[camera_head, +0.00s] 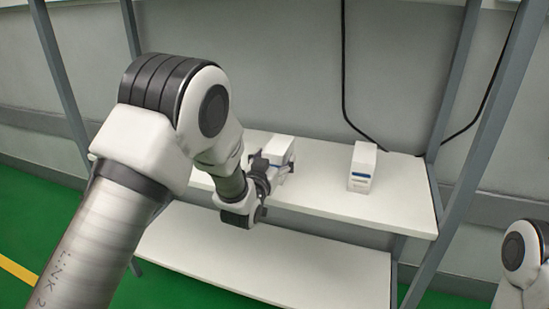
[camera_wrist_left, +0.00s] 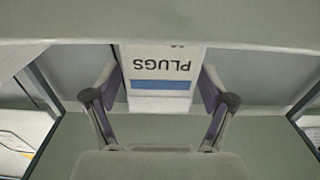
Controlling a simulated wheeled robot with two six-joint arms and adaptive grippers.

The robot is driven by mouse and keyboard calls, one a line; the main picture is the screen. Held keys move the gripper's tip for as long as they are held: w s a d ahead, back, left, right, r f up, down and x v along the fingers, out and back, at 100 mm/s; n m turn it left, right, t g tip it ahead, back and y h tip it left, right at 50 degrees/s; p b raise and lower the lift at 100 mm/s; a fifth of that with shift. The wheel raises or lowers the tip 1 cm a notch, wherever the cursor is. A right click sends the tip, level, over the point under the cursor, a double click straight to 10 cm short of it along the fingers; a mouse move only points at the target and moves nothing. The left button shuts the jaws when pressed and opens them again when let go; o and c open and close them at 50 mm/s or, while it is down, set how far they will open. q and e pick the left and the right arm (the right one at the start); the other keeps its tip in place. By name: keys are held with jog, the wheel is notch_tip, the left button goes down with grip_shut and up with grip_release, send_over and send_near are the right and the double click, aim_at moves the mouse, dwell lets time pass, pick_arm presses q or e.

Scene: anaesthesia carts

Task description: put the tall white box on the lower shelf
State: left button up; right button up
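A white box (camera_head: 280,149) with a blue band stands on the upper shelf (camera_head: 325,190), left of its middle. In the left wrist view the box (camera_wrist_left: 162,68) shows upside-down lettering "PLUGS" above the blue band. My left gripper (camera_head: 274,168) is at this box and partly covers it. In its wrist view the fingers (camera_wrist_left: 160,85) are spread, one at each side of the box; I cannot tell whether they touch it. A second upright white box (camera_head: 362,167) with a blue band stands further right. The lower shelf (camera_head: 270,262) is below. My right gripper is out of view.
Grey rack posts (camera_head: 470,165) stand at the sides, with a grey wall and a black cable (camera_head: 344,80) behind. The visible part of the lower shelf is bare. The upper shelf is clear between the boxes.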

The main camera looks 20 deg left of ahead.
pick_arm(q)
jog(key=shift+r, duration=0.15)
jog(key=s+p, duration=0.2)
jog(key=s, duration=1)
jog(key=s+a+f+g, duration=0.2)
jog(key=s+f+g, duration=0.35)
jog(key=f, duration=0.65)
jog(key=s+a+f+g, duration=0.2)
jog(key=s+f+g, duration=0.35)
jog(key=f, duration=0.75)
jog(key=s+f+g, duration=0.3)
jog(key=s+f, duration=0.2)
jog(key=s, duration=0.6)
jog(key=s+f+g, duration=0.4)
jog(key=s+f, duration=0.2)
jog(key=s, duration=0.5)
jog(key=shift+s+a+n, duration=0.25)
jog(key=shift+s+n, duration=0.15)
